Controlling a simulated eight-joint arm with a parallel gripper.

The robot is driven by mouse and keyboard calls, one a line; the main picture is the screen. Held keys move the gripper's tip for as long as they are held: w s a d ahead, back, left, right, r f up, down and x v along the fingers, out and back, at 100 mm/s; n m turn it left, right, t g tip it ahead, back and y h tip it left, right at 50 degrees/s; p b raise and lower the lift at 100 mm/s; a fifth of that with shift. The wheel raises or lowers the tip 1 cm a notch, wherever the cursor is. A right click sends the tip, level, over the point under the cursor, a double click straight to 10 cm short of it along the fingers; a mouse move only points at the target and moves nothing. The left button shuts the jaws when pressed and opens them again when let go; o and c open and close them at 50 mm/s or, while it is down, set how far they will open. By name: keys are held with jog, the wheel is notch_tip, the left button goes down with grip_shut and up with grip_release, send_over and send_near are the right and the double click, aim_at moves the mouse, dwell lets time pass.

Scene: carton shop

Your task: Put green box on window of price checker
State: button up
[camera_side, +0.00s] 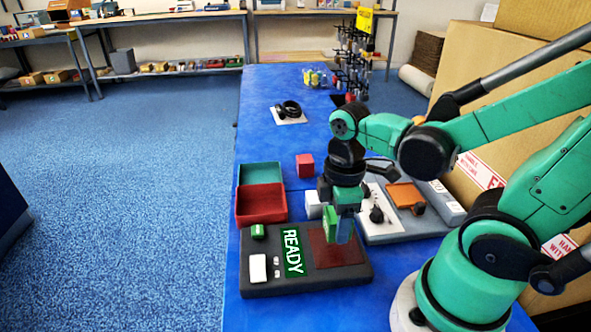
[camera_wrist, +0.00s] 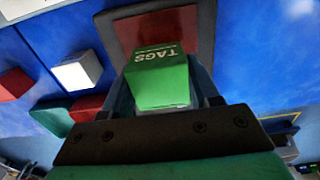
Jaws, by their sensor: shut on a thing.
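The green box (camera_wrist: 160,82), with "TAGS" on it, sits between the fingers of my gripper (camera_wrist: 163,92) in the wrist view. In the side view my gripper (camera_side: 343,222) points down, shut on the green box (camera_side: 330,222), over the right part of the price checker. The price checker (camera_side: 310,284) is a dark flat unit with a green "READY" display (camera_side: 292,252). Its dark red window (camera_side: 324,254) lies below the box and also shows beyond it in the wrist view (camera_wrist: 150,28). Whether the box touches the window I cannot tell.
A red tray (camera_side: 262,203) and a green tray (camera_side: 259,173) stand behind the price checker. A red cube (camera_side: 305,165) and a white box (camera_side: 313,205) are nearby. A grey unit (camera_side: 395,230) with an orange piece lies to the right. Large cartons (camera_side: 470,80) stand at the right.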

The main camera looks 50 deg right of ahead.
jog(key=shift+f, duration=1.4)
jog(key=shift+f, duration=0.15)
jog(key=o, duration=1.3)
jog(key=shift+c, duration=0.2)
notch_tip(320, 180, up, 12)
jog(key=w+a+f+m+t, duration=0.1)
jog(key=w+a+m+t, duration=0.1)
jog(key=w+m+t, duration=0.4)
jog(key=shift+w+f+m+t, duration=0.3)
jog(key=shift+m+t, duration=0.3)
jog(key=shift+m, duration=0.9)
